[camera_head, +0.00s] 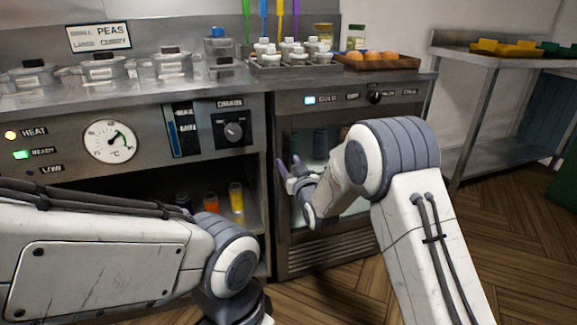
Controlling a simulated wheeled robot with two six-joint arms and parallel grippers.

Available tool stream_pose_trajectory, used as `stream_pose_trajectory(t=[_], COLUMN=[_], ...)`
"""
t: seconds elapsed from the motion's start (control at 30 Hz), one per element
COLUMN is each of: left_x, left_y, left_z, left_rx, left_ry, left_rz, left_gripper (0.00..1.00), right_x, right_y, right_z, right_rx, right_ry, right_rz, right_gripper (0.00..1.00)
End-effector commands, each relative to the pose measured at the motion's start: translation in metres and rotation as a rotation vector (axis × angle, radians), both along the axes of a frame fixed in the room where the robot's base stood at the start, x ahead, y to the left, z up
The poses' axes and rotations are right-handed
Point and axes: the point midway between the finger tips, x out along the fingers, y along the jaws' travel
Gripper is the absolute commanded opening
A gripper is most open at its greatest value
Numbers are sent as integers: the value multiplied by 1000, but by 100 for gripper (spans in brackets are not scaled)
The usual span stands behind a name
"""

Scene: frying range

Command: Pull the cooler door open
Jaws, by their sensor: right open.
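The cooler (340,104) is built in under the counter at the centre, with a lit display and a dial on its top panel. Its glass door (305,140) looks shut, and dim items show behind the glass. My right gripper (290,168), with purple fingertips, is open in front of the door's left edge. I cannot tell whether it touches the door. My right forearm hides much of the door's middle and right, and no handle shows clearly. My left arm comes in from the left, and its gripper is out of view below.
The steel counter (130,98) above holds lidded pots, a tray of small bottles and a wooden tray (380,63) of orange-brown items. A fryer panel with a gauge (110,141) and an open shelf with coloured jars are left of the cooler. Wooden floor (510,230) is clear at right.

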Motion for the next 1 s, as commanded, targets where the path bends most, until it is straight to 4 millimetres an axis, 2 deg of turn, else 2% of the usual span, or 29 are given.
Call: stream_pose_trajectory(t=[0.33,0.47,1.0], left_x=[0,0,0], left_y=[0,0,0], left_z=[-1,-1,-1], left_rx=[0,0,0], left_ry=[0,0,0], left_rz=[0,0,0], left_gripper=[50,50,50], right_x=[4,4,4], right_y=[1,1,1], right_z=[0,0,1], right_rx=[0,0,0], right_ry=[1,1,0], right_rz=[0,0,0], right_gripper=[50,0,0])
